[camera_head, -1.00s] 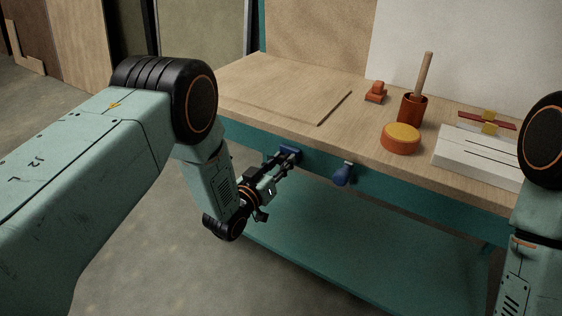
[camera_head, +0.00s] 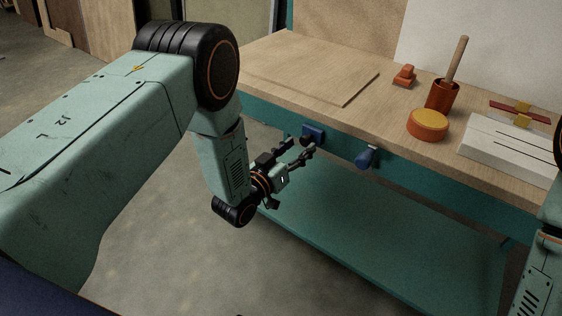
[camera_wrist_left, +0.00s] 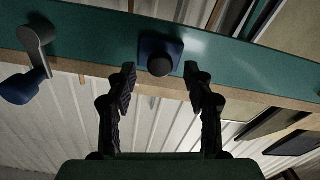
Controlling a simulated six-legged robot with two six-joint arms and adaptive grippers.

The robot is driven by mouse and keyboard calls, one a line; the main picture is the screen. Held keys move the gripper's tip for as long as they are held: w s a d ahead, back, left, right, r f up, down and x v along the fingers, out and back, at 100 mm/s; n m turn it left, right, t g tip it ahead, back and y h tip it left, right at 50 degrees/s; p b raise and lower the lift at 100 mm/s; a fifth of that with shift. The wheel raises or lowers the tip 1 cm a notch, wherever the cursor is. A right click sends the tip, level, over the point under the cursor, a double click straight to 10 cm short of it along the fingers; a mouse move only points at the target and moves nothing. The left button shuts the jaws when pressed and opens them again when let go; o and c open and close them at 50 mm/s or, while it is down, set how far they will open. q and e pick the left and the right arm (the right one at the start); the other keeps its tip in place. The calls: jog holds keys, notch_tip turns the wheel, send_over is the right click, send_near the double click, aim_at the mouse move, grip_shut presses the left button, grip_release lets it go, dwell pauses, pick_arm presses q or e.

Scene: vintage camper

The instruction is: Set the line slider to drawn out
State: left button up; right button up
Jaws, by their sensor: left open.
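The line slider appears to be the dark round knob on a blue square plate (camera_head: 313,133) on the teal front of the workbench. In the left wrist view the knob (camera_wrist_left: 160,66) lies between my fingertips in the picture, in front of its blue plate (camera_wrist_left: 150,46). My left gripper (camera_head: 300,147) is open and empty, just in front of and below the plate. In the wrist view its two fingers (camera_wrist_left: 160,80) stand apart on either side of the knob without visible contact. How far the knob stands out is hard to tell. My right gripper is out of view.
A blue-handled lever (camera_head: 366,158) hangs right of the plate and shows at left in the wrist view (camera_wrist_left: 25,85). On the wooden top stand an orange cup (camera_head: 441,96), a yellow-topped round box (camera_head: 428,123) and a white block (camera_head: 500,152). A teal shelf (camera_head: 360,225) lies below.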

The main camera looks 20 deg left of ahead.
pick_arm(q)
jog(key=v, duration=0.8)
jog(key=shift+s, duration=0.4)
jog(key=shift+a, duration=0.15)
jog(key=s+a+f+g+y, duration=0.35)
jog(key=s+f+g, duration=0.45)
jog(key=s+f, duration=0.45)
jog(key=s+a+f+n+g+y, duration=0.1)
jog(key=s+g, duration=0.3)
jog(key=s, duration=0.7)
jog(key=s+a+f+g+y, duration=0.1)
jog(key=s+g, duration=0.4)
jog(key=s, duration=0.6)
jog(key=shift+f+n+y, duration=0.35)
jog(key=shift+f+n, duration=0.05)
jog(key=shift+f, duration=0.3)
jog(key=shift+s+a, duration=0.15)
jog(key=shift+a, duration=0.05)
